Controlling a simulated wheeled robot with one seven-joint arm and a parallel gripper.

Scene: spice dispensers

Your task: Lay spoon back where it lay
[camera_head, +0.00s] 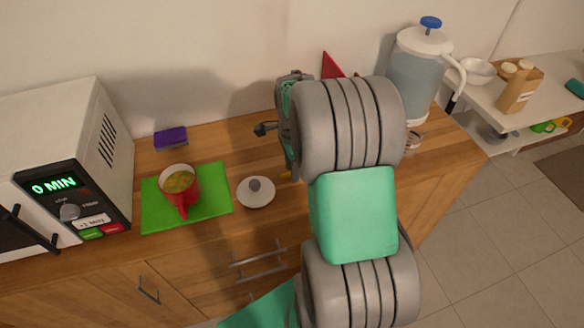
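I cannot make out a spoon for certain. My gripper (290,168) points down over the wooden counter (240,140), just right of a white lid with a grey knob (256,191). My own arm hides most of it. A small orange-yellow bit (285,176) shows at its lower end; I cannot tell whether this is part of a spoon. The finger opening is too small and covered to read. A red pot (181,190) with yellowish-green contents stands on a green mat (218,207), left of the lid.
A white microwave (70,150) reading "0 MIN" stands at the left. A purple sponge (170,137) lies behind the mat. A water pitcher with a blue knob (415,75) and a small jar (413,142) stand to the right. A red pointed object (332,66) shows behind my arm.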

